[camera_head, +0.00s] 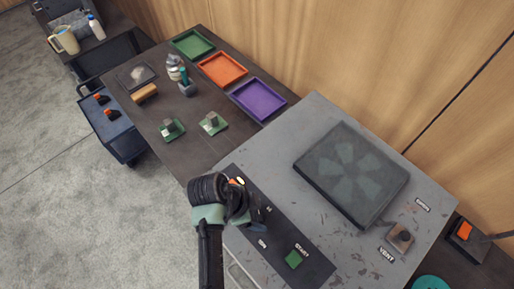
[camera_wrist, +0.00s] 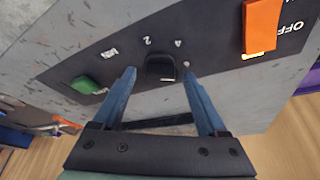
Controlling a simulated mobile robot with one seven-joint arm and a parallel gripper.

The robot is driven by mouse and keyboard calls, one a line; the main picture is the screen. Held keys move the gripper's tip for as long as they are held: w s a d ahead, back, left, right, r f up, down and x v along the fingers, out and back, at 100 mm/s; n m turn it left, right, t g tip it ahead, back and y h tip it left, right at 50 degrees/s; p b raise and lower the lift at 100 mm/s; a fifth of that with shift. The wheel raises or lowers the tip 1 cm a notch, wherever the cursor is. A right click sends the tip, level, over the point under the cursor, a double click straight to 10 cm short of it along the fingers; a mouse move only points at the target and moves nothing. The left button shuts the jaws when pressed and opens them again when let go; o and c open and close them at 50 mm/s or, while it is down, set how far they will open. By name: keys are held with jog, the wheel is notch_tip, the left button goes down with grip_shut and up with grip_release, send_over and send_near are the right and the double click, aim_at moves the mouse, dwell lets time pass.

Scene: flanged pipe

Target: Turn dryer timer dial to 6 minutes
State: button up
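The timer dial (camera_wrist: 160,67) is a small black knob on the dark control panel (camera_wrist: 215,40). In the wrist view, the marks 2 and 4 stand above it, and its pointer direction is too dark to tell. My gripper (camera_wrist: 158,75) is open, with one blue finger on each side of the dial. I cannot tell whether either finger touches it. In the head view, my gripper (camera_head: 248,213) is over the panel (camera_head: 275,235) on the front edge of the grey machine, and the arm hides the dial.
A green START button (camera_wrist: 85,85) and an orange switch (camera_wrist: 262,25) by the OFF mark flank the dial. A dark table with green, orange and purple trays (camera_head: 258,98) stands behind left.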

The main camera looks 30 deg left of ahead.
jog(key=shift+r, duration=0.1)
jog(key=p+v, duration=0.2)
jog(key=v, duration=1)
jog(key=shift+r, duration=0.4)
